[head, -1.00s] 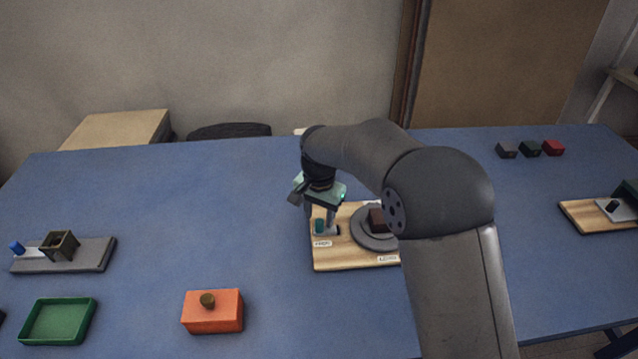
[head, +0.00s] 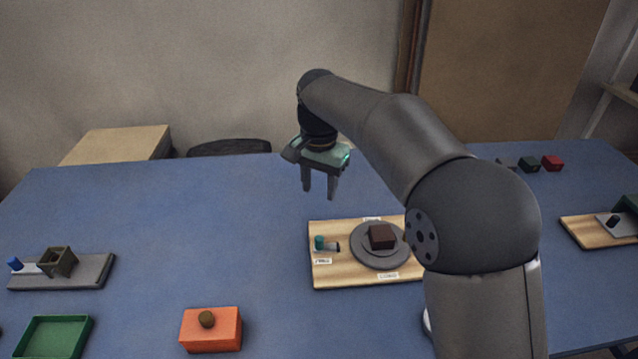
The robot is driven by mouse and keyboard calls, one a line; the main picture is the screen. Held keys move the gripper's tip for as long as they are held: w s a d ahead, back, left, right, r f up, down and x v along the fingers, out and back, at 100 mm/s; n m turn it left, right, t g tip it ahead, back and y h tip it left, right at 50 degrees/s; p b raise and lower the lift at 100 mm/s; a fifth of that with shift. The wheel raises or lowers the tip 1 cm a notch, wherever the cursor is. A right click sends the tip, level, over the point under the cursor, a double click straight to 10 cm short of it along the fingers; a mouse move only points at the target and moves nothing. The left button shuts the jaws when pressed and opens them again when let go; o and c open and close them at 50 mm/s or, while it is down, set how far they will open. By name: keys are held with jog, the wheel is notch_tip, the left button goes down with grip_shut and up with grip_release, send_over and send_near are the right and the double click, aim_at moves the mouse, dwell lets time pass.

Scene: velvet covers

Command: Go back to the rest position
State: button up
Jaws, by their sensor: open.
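My gripper (head: 320,192) is open and empty. It hangs in the air with its fingers pointing down, above the blue table (head: 200,220) and over the far side of a wooden board (head: 340,278). The board carries a grey round plate (head: 379,262) with a dark brown block (head: 382,237) on it. A small teal-tipped lever (head: 320,243) sits on the board's left part, below and apart from my fingers. My arm hides the board's right edge.
An orange box with a round knob (head: 212,330), a green tray (head: 52,343) and a grey base with an open box (head: 85,272) stand at left. Small blocks (head: 552,163) lie at the back right. Another wooden board (head: 590,233) is at right. The table's back left is clear.

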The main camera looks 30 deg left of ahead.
dwell(0.3)
jog(key=s+d+r+p, duration=0.1)
jog(key=d+r, duration=0.2)
jog(key=d, duration=2.5)
jog(key=s+d+f, duration=0.3)
jog(key=s+d, duration=0.5)
jog(key=s+d+f+p, duration=0.1)
jog(key=s+d+f, duration=0.2)
jog(key=s+d, duration=0.5)
jog(key=shift+s+d+f, duration=0.2)
jog(key=shift+d+f, duration=0.1)
jog(key=shift+d, duration=0.1)
